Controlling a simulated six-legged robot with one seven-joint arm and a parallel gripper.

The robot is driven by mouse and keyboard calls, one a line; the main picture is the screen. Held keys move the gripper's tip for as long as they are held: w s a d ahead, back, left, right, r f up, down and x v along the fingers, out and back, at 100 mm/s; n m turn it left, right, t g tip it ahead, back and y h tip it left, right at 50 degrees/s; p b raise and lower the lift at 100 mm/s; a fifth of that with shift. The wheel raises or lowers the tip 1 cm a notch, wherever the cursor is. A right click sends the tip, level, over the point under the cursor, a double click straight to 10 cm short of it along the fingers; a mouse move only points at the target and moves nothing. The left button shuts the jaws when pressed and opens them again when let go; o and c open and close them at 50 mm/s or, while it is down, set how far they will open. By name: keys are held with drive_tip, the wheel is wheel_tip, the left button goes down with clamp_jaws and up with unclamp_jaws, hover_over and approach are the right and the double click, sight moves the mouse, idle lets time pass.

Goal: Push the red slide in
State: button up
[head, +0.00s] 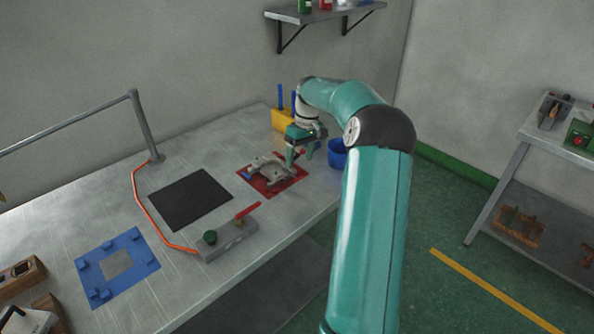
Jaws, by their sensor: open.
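A grey metal fixture (268,170) lies on a red plate (262,187) near the right side of the workbench. A small red part (300,153) shows just behind the fixture, between my gripper's fingers or beside them. It may be the red slide, but it is too small to tell how far in it sits. My gripper (299,158) is open and points down over the back right of the fixture. I cannot tell whether a finger touches the red part. My gripper and wrist hide some of that area.
A grey block (228,240) with a green button and a red lever (247,211) stands at the bench's front edge. A black mat (190,200) and a blue plate (117,268) lie left. A blue bin (338,154) and a yellow holder (282,120) stand near my gripper.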

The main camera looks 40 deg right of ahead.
sight(291, 175)
drive_tip(key=f, duration=0.2)
drive_tip(key=a+f, duration=0.1)
drive_tip(key=f, duration=0.2)
drive_tip(key=shift+f, duration=0.15)
drive_tip(key=c, duration=1.4)
drive_tip(key=shift+w, duration=1.15)
drive_tip(key=o, duration=1.4)
drive_tip(key=shift+w+a, duration=0.1)
